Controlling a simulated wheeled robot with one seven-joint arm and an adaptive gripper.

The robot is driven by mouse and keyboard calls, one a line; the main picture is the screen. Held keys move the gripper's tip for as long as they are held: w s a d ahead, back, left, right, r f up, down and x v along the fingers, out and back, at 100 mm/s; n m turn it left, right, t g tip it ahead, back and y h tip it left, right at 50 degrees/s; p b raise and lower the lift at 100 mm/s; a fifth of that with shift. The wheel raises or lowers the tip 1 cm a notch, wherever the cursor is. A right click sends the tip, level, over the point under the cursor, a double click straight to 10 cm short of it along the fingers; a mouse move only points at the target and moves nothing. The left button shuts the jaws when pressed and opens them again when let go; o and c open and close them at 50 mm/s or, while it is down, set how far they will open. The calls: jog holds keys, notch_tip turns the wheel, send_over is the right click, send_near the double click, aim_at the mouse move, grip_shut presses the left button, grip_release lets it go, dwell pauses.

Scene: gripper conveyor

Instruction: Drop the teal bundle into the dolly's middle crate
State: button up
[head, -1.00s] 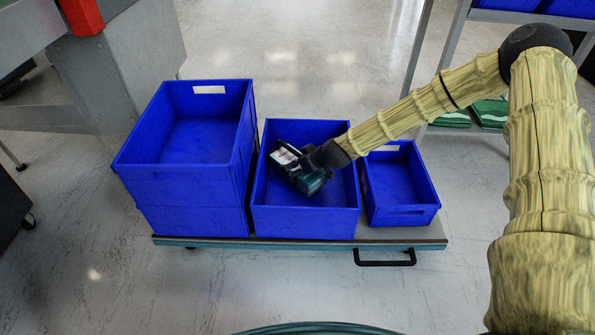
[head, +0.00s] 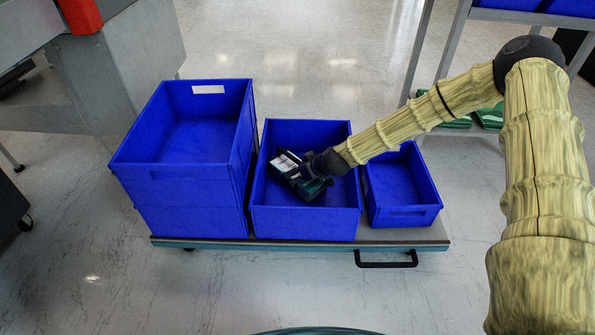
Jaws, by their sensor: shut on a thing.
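The dolly (head: 300,243) carries blue crates in a row. The middle crate (head: 303,222) stands between a taller left stack and a smaller right crate. My gripper (head: 298,176) reaches down into the middle crate from the upper right. It is shut on the teal bundle (head: 312,188), which shows dark teal with a white label-like patch (head: 287,163). The bundle is inside the crate's outline, low between its walls. My gripper covers part of it, and I cannot tell whether it touches the crate floor.
The left crate stack (head: 185,185) rises higher than the middle crate. The small right crate (head: 402,190) looks empty. A black handle (head: 386,262) sticks out from the dolly's front. A grey shelf rack (head: 440,60) stands behind on the right. The floor in front is clear.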

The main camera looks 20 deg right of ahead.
jog(key=o, duration=1.6)
jog(key=shift+r, duration=0.1)
jog(key=shift+r+p, duration=0.3)
jog(key=shift+r, duration=0.05)
jog(key=p+v, duration=0.5)
jog(key=v, duration=0.5)
jog(key=shift+s+r, duration=0.2)
jog(key=shift+r, duration=0.2)
jog(key=shift+s+d+r, duration=0.3)
jog(key=shift+s+r, duration=0.1)
jog(key=shift+s, duration=0.1)
